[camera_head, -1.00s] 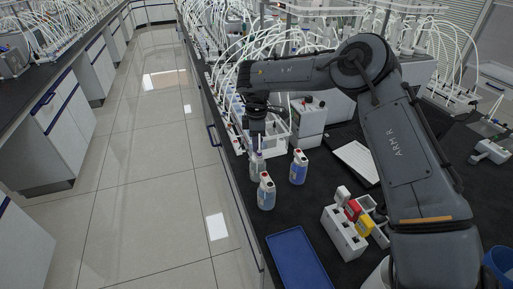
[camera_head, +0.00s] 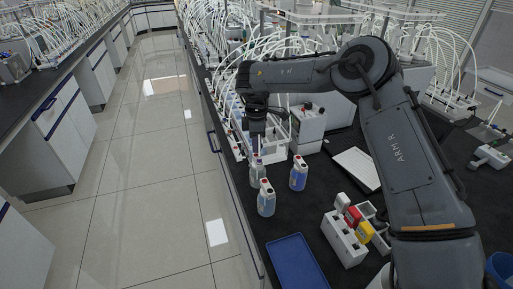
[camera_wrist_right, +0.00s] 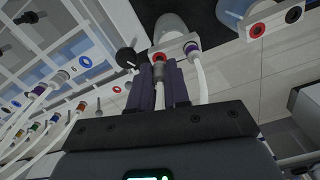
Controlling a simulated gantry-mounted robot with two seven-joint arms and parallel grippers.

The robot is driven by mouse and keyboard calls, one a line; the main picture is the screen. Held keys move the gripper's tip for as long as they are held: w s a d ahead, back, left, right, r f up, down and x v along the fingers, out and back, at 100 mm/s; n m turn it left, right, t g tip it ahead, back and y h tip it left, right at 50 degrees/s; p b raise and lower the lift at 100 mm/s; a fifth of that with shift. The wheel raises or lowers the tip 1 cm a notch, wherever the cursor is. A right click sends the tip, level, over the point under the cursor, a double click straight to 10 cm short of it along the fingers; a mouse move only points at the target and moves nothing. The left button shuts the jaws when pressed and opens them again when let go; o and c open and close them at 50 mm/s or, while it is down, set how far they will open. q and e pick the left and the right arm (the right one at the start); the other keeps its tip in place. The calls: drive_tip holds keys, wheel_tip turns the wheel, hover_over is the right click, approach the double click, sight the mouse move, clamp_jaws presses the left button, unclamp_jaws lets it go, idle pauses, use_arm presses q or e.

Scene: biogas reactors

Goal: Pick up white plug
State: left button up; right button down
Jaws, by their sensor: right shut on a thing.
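My right gripper (camera_wrist_right: 160,84) is shut on a pale grey-white plug (camera_wrist_right: 159,71) with a white tube running back between the fingers. The plug's tip is at the red-ringed port of a white bottle cap (camera_wrist_right: 174,49). I cannot tell whether it is seated. A purple-ringed plug (camera_wrist_right: 193,50) with its own white tube sits in the same cap, beside my fingers. In the head view my right gripper (camera_head: 257,139) is low over the rearmost bottle (camera_head: 256,168), and the held plug is too small to make out. My left gripper is not in view.
Two more bottles (camera_head: 266,199) (camera_head: 299,174) stand close by. A blue tray (camera_head: 296,262) lies near the front edge, and a white rack (camera_head: 341,238) with red and yellow pieces is to its right. A reactor frame with tubes (camera_wrist_right: 50,70) is close at left.

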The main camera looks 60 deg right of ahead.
wheel_tip(320, 180, up, 16)
drive_tip(key=p, duration=0.4)
drive_tip(key=shift+f, duration=0.1)
drive_tip(key=shift+r+p, duration=0.25)
drive_tip(key=shift+p, duration=0.25)
wheel_tip(320, 180, up, 2)
drive_tip(key=p, duration=0.3)
drive_tip(key=shift+r, duration=0.2)
idle(0.3)
drive_tip(key=shift+r, duration=0.1)
idle(0.4)
